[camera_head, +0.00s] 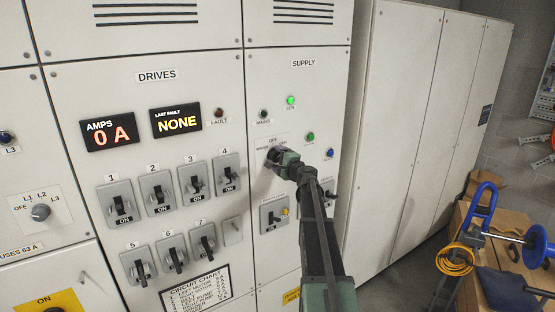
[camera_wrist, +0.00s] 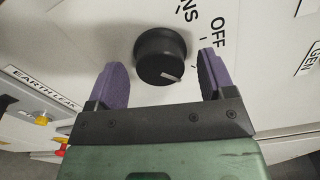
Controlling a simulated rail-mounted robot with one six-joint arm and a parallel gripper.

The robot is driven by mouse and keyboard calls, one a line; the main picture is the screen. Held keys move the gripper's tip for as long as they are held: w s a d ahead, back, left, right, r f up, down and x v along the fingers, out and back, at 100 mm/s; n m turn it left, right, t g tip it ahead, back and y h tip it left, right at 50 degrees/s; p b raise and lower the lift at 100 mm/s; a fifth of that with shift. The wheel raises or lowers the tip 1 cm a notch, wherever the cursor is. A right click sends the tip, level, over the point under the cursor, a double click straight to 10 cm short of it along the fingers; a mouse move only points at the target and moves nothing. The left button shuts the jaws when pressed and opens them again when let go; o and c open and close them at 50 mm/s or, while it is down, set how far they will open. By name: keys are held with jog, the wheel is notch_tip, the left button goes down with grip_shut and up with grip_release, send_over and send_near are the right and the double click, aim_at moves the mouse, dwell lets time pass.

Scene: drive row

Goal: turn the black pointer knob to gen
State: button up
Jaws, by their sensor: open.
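The black pointer knob (camera_wrist: 160,55) is round with a white pointer line, which points to the lower right in the wrist view. My gripper (camera_wrist: 166,80) is open, with a purple finger on each side of the knob and a visible gap at each side. OFF and the end of another word, "NS", are printed on the panel above and right of the knob. No GEN mark on the dial can be made out there. In the head view my gripper (camera_head: 275,156) is at the SUPPLY panel and covers most of the knob and part of its dial lettering.
A lit green lamp (camera_head: 291,100) and a dark lamp (camera_head: 264,114) sit above the dial. A green button (camera_head: 310,137) and a blue button (camera_head: 329,153) are close to its right. The earth leakage unit has a yellow button (camera_wrist: 41,121). Breaker switches (camera_head: 157,192) fill the left panel.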

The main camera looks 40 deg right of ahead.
jog(key=s, duration=1)
jog(key=shift+a, duration=0.25)
jog(key=s+a+f+n+g+b, duration=0.3)
jog(key=s+a+f+n+g, duration=0.3)
jog(key=a+f, duration=0.3)
jog(key=s+a+f+n+g+b, duration=0.4)
jog(key=s+a+f+n+g, duration=0.2)
jog(key=a, duration=1.2)
jog(key=s+a+f+n+g+y+b, duration=0.1)
jog(key=s+a+f+n+g+b, duration=0.3)
jog(key=s+a+f, duration=0.7)
jog(key=a+f+n+g, duration=0.2)
jog(key=a+n, duration=0.1)
jog(key=n, duration=0.1)
jog(key=shift+s+a+n, duration=0.15)
jog(key=shift+a+n, duration=0.1)
jog(key=shift+n, duration=0.15)
jog(key=shift+f, duration=0.1)
